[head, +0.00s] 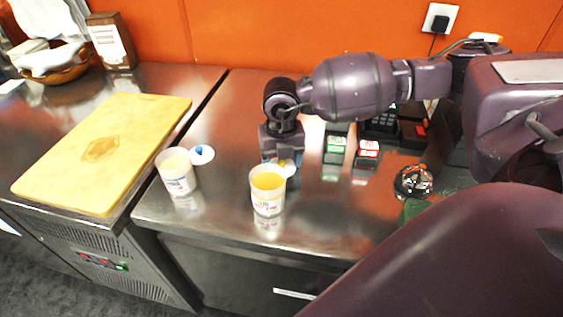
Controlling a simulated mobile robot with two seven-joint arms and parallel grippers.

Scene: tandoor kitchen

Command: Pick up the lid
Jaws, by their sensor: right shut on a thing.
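My right gripper (281,160) points down just behind a white cup (267,204) with orange-yellow contents. It is shut on a small white lid (291,169) with a yellowish knob, low beside the cup's back right rim. The cup and the fingers hide part of this lid, and I cannot tell whether it touches the counter. A second white lid (208,156) with a blue knob lies behind and to the right of another white cup (179,184) with pale contents. My left gripper is not in view.
A wooden cutting board (60,165) lies on the left counter. A green-labelled box (336,145), a red-labelled box (368,150) and a round metal-and-glass item (413,181) stand to the right. The steel counter (325,225) is clear right of the orange-filled cup.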

